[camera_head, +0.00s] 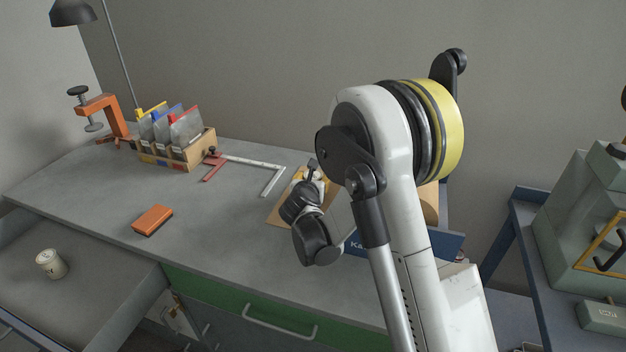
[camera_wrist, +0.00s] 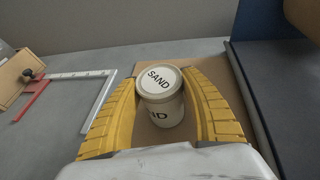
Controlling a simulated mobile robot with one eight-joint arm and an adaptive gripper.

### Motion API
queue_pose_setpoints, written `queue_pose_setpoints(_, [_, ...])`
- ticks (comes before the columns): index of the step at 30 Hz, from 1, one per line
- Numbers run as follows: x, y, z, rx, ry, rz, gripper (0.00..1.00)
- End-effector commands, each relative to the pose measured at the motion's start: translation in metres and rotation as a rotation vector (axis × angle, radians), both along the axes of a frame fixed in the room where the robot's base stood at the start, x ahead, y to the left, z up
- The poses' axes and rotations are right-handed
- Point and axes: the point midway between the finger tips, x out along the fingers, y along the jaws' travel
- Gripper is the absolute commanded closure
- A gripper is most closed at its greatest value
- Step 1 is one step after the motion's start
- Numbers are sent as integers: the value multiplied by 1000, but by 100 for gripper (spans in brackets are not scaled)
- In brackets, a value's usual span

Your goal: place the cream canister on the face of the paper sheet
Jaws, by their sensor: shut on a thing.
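A cream canister (camera_wrist: 162,97) with "SAND" on its lid sits upright between the yellow fingers of my gripper (camera_wrist: 165,92) in the wrist view. The fingers are shut on its sides. A flat brown paper sheet (camera_wrist: 205,68) lies beneath and behind it; I cannot tell whether the canister touches the sheet. In the head view my gripper (camera_head: 310,175) is over the sheet (camera_head: 279,213), and my arm hides the canister and much of the sheet.
Another cream canister (camera_head: 50,263) stands in the open drawer at the left. An orange block (camera_head: 152,220), a steel square with a red clamp (camera_head: 262,172), a box of bags (camera_head: 178,150) and an orange clamp (camera_head: 108,110) are on the bench. A blue board (camera_head: 432,243) is right of the sheet.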

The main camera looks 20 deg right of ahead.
Motion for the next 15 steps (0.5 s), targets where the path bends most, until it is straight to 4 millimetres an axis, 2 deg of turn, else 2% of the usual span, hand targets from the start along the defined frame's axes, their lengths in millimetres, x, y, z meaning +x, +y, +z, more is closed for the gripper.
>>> queue_pose_setpoints(2, [0,0,-2,0,0,0,90])
queue_pose_setpoints(3, [0,0,-2,0,0,0,37])
queue_pose_setpoints(4, [0,0,-2,0,0,0,28])
queue_pose_setpoints(15, [0,0,2,0,0,0,28])
